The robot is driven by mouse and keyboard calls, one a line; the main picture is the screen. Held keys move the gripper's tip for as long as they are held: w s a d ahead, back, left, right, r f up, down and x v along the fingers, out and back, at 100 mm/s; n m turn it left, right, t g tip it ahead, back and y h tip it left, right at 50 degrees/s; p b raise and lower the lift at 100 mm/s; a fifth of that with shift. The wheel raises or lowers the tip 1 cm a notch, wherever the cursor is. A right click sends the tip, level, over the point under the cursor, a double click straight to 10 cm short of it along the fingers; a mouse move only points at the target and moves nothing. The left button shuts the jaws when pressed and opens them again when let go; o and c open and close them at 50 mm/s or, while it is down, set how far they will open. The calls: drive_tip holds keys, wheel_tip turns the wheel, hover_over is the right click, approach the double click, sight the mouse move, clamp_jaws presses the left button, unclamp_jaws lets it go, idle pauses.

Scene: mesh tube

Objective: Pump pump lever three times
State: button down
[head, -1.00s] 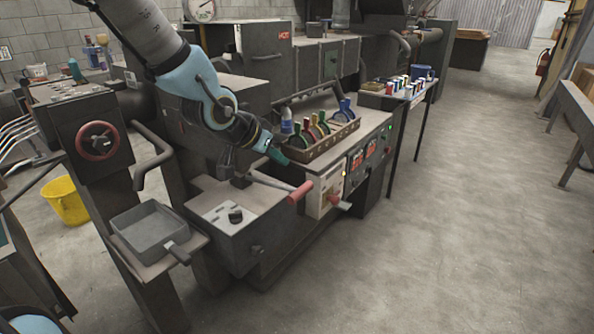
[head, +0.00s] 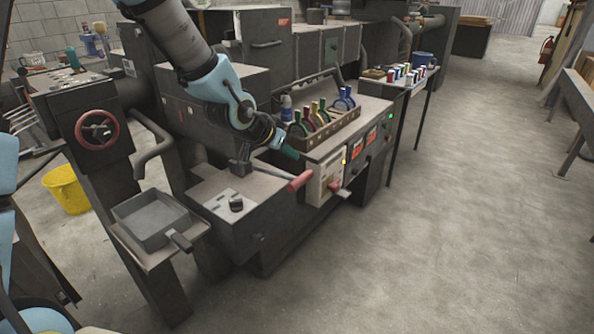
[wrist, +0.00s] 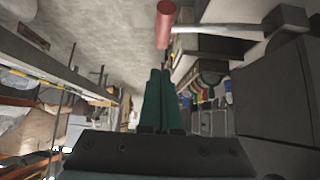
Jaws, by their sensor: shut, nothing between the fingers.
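The pump lever is a grey rod with a red grip (head: 299,181), sticking out to the right from a dark post on a grey metal box (head: 235,215). My gripper (head: 290,152) is teal and sits just above and behind the red grip in the head view, apart from it as far as I can tell. In the wrist view my gripper (wrist: 159,72) has its two fingers together and empty. There the red grip (wrist: 164,25) shows beyond the fingertips, with its rod running right to the dark post.
A wooden rack (head: 330,132) of coloured-handled items stands close behind my gripper. A shallow grey pan (head: 150,220) and a red valve wheel (head: 97,131) are on the left, with a yellow bucket (head: 66,188). The floor (head: 430,240) at right is clear.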

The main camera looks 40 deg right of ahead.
sight(303, 175)
drive_tip(key=d+f, duration=0.1)
drive_tip(key=f+p, duration=0.1)
drive_tip(key=f, duration=0.1)
drive_tip(key=d+f+p, duration=0.1)
drive_tip(key=f, duration=0.1)
drive_tip(key=shift+w+d+f, duration=0.2)
drive_tip(key=shift+w+d, duration=0.15)
drive_tip(key=shift+w, duration=0.05)
drive_tip(key=shift+f+p, duration=0.3)
drive_tip(key=shift+f, duration=0.45)
